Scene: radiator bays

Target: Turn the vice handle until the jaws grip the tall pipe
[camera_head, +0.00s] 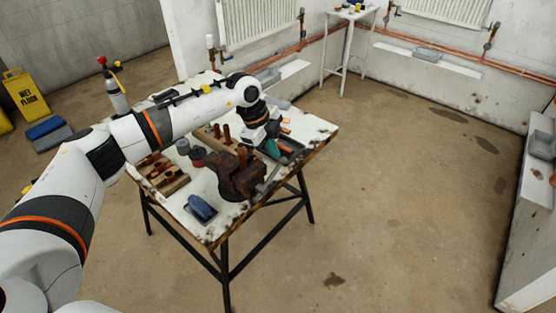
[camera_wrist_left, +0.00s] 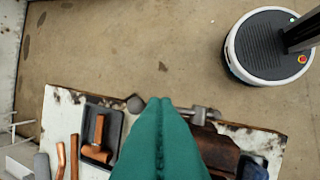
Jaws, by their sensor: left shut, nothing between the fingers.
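The rusty brown vice (camera_head: 238,180) is fixed near the front edge of the white worktable. It also shows in the left wrist view (camera_wrist_left: 218,150), partly behind my fingers. The tall copper pipe (camera_head: 242,156) stands upright at the vice jaws; I cannot tell whether they touch it. The grey vice handle (camera_head: 266,180) is on the right side of the vice, near the table edge. My left gripper (camera_head: 272,148), with teal fingers, is above the table just beyond the vice. In the left wrist view its fingers (camera_wrist_left: 160,102) are shut and empty, hiding part of the vice. My right gripper is out of view.
The worktable (camera_head: 316,127) carries a dark tray (camera_head: 291,146) with copper fittings, a wooden rack (camera_head: 165,180) of copper pieces, tins and a blue object (camera_head: 201,207). A yellow wet-floor sign (camera_head: 25,95) stands left. Floor right of the table is clear.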

